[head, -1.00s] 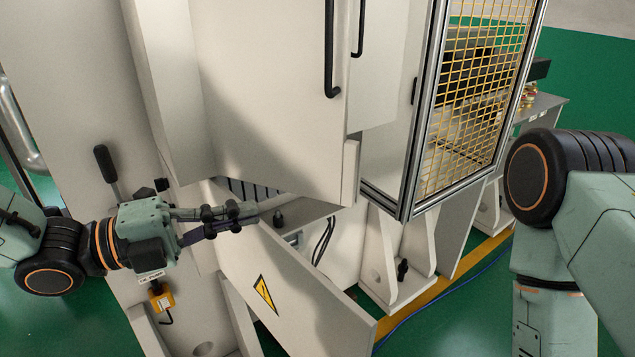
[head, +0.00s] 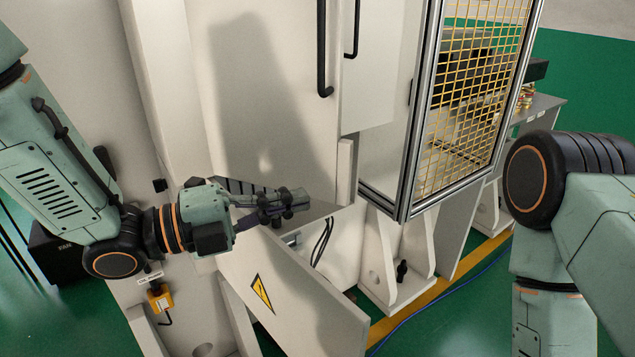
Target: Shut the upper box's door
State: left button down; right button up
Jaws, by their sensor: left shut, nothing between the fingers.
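The upper box's door looks to be the large off-white panel (head: 285,110) at the top centre, with a long black vertical handle (head: 322,50) near its right edge. I cannot tell how far it stands from its frame. My left gripper (head: 299,200) is shut and empty, just below or in front of the door's bottom edge. I cannot tell whether it touches the door. It hides part of the slotted opening behind it. My right arm shows at the right edge, but its gripper is out of view.
A lower white panel with a yellow warning triangle (head: 262,293) stands angled outward under my left gripper. Black cables (head: 321,243) hang behind it. A yellow mesh guard (head: 470,110) stands to the right. A yellow box (head: 160,298) is at lower left.

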aim_at(316, 184)
pick_arm(q)
jog(key=w+d, duration=0.1)
jog(key=w, duration=0.1)
jog(key=w+d+p, duration=0.1)
jog(key=d, duration=0.1)
jog(key=shift+w+d, duration=0.2)
jog(key=shift+w, duration=0.2)
jog(key=shift+w+d, duration=0.1)
jog(key=shift+w, duration=0.55)
jog(key=shift+s, duration=0.2)
